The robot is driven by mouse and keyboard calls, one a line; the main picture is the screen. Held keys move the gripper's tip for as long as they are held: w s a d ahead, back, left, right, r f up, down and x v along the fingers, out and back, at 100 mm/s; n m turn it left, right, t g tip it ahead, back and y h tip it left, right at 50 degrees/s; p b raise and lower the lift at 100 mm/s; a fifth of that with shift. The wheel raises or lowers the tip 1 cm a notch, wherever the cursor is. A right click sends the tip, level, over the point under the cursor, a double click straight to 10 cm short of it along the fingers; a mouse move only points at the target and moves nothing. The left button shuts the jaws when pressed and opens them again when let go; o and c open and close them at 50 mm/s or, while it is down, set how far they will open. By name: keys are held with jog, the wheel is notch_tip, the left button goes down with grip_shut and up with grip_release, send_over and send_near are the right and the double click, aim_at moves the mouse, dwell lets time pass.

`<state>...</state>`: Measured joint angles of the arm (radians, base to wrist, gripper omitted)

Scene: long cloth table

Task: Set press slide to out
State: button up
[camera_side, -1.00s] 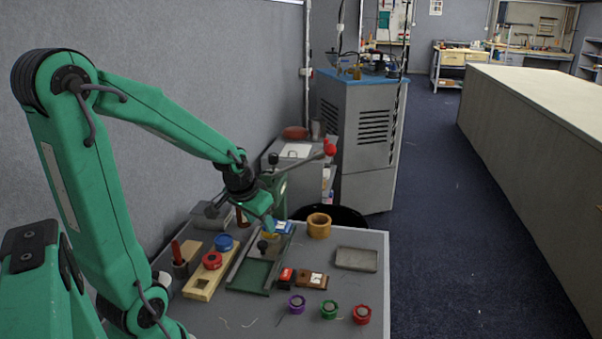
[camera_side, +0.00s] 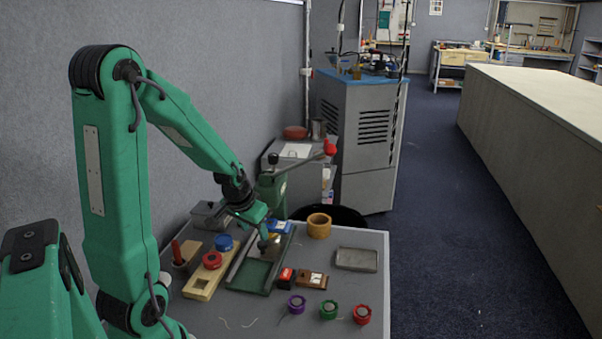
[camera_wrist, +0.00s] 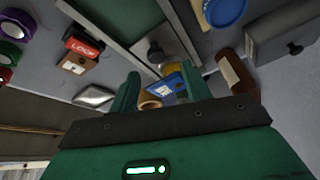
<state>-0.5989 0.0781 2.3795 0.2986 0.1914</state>
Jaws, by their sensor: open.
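The green press (camera_side: 272,190) stands behind, with a lever ending in a red ball. My gripper (camera_side: 266,243) is low over the far half of the slide, tilted down. In the wrist view its two green fingers (camera_wrist: 160,88) are apart with nothing gripped. Whether they flank the knob closely is unclear.
A wooden rack (camera_side: 205,281) with red and blue rolls lies left of the slide. A red box (camera_side: 286,275) and brown block (camera_side: 312,280) sit close right. A tan roll (camera_side: 319,226), grey tray (camera_side: 357,259) and several coloured rolls stand farther right and in front.

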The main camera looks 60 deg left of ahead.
aim_at(261, 243)
jog(key=shift+d+x, duration=0.2)
jog(key=shift+x, duration=2.75)
jog(key=shift+w, duration=0.15)
grip_shut()
